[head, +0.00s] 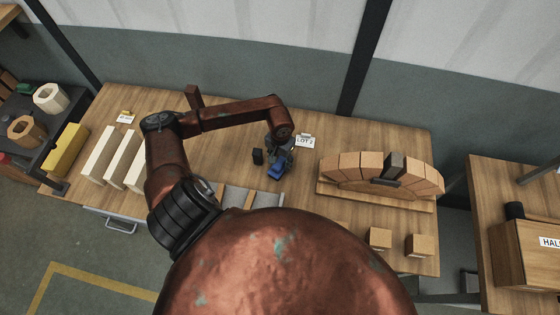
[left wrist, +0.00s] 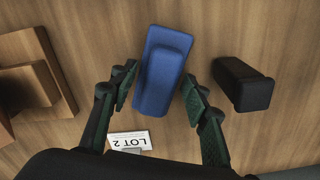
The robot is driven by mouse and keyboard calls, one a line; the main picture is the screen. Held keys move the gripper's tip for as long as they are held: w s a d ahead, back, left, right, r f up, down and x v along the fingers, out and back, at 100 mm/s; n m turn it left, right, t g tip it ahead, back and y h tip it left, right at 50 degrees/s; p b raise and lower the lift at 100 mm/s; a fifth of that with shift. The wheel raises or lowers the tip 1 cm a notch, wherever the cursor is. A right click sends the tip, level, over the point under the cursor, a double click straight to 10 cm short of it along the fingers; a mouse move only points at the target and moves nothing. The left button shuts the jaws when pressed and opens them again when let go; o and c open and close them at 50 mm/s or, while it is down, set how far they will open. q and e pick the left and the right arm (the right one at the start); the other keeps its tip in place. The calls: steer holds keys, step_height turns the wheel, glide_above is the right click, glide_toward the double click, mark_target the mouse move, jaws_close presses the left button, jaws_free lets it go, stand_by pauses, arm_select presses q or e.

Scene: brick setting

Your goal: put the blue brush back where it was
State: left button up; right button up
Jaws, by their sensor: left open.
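The blue brush (head: 276,172) lies on the wooden table (head: 220,160), near its middle. In the left wrist view the blue brush (left wrist: 163,70) lies between the fingers, long side running up the picture and slightly tilted. My left gripper (head: 277,160) is above it, pointing down; in the wrist view the fingers (left wrist: 157,90) stand apart on either side of the brush. A gap shows on its left side, while the right finger appears close to it. Whether they touch is unclear. My right gripper is not in view.
A black block (head: 257,156) stands just left of the gripper, also in the wrist view (left wrist: 242,84). A LOT 2 card (head: 305,142) stands behind. A brick arch (head: 382,175) is to the right. Pale boards (head: 98,155) stand at left. Two small blocks (head: 380,238) sit front right.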

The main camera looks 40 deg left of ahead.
mark_target(280, 161)
arm_select(q)
steer(key=shift+r, duration=0.15)
step_height(280, 161, up, 12)
steer(key=b, duration=0.1)
stand_by(0.4)
